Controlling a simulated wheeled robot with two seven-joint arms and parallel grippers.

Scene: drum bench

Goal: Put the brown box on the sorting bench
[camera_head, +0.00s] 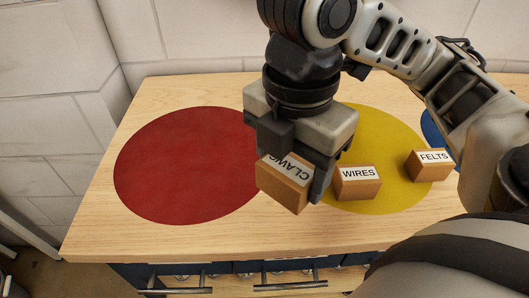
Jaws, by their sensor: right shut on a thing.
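A brown box labelled CLAWS (281,186) is held in my right gripper (290,180). The gripper is shut on it, and the box hangs tilted between the red circle and the yellow circle in the picture. The sorting bench (110,213) is a light wood top. A brown box labelled WIRES (358,188) rests on the yellow circle, just right of my gripper. A brown box labelled FELTS (427,168) lies at the yellow circle's right edge. My left gripper is out of view.
A large red circle (180,165) covers the left of the bench and is empty. A yellow circle (385,135) lies right of it. A blue circle (432,130) is mostly hidden by my right arm. Drawers with dark handles (290,286) show below the front edge.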

